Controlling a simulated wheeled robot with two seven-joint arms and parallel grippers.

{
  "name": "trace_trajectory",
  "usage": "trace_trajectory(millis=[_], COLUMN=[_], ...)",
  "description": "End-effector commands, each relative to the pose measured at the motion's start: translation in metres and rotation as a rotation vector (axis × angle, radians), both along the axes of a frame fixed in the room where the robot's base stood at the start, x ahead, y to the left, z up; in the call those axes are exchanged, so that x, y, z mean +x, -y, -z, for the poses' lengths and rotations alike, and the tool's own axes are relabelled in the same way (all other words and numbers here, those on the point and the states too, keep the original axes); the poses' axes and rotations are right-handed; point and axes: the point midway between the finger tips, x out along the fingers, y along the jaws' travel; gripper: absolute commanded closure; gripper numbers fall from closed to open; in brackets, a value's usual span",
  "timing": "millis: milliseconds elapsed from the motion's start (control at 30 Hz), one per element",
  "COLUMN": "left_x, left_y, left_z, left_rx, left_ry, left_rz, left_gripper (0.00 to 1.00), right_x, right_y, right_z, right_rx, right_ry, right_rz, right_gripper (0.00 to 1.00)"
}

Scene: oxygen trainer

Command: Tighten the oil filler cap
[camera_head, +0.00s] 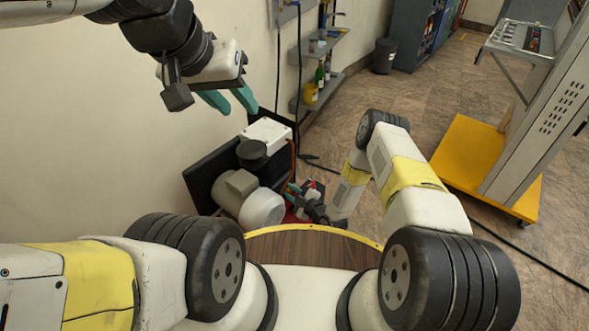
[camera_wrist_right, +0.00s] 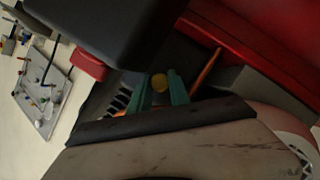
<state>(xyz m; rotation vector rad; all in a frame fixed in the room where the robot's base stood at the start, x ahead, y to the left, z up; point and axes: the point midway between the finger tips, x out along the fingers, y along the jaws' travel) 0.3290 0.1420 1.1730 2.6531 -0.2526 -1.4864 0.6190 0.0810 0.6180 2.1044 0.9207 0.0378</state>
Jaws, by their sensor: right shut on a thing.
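In the head view my right gripper (camera_head: 293,188) is low beside the machine, and the cap cannot be made out there. The machine (camera_head: 240,183) has a pale motor housing, a black cylinder and a white box. How far the cap is screwed in cannot be seen. My left gripper (camera_head: 238,105) is raised above the machine, with its teal fingers apart and empty.
A wall stands close on the left. Shelves with bottles (camera_head: 323,75) and a dark bin (camera_head: 384,56) are behind. A grey cabinet on a yellow wheeled base (camera_head: 480,165) stands at the right, with a cable on the floor. Open floor lies between.

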Motion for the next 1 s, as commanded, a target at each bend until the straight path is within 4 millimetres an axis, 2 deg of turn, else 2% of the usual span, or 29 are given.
trace_trajectory(millis=[233,267,367,733,1000], left_x=[0.000,0.000,0.000,0.000,0.000], left_y=[0.000,0.000,0.000,0.000,0.000], left_z=[0.000,0.000,0.000,0.000,0.000], left_rx=[0.000,0.000,0.000,0.000,0.000], left_ry=[0.000,0.000,0.000,0.000,0.000], left_rz=[0.000,0.000,0.000,0.000,0.000], left_gripper=[0.64,0.64,0.64,0.64,0.64], right_x=[-0.001,-0.001,-0.001,-0.003,-0.034], right_y=[0.001,0.001,0.001,0.003,0.030], right_z=[0.001,0.001,0.001,-0.001,-0.012], right_rx=[-0.001,-0.001,-0.001,-0.002,-0.002], right_ry=[-0.003,-0.003,-0.002,-0.001,-0.003], right_rz=[0.000,0.000,0.001,0.001,0.001], right_gripper=[1.00,0.73,0.55,0.55,0.55])
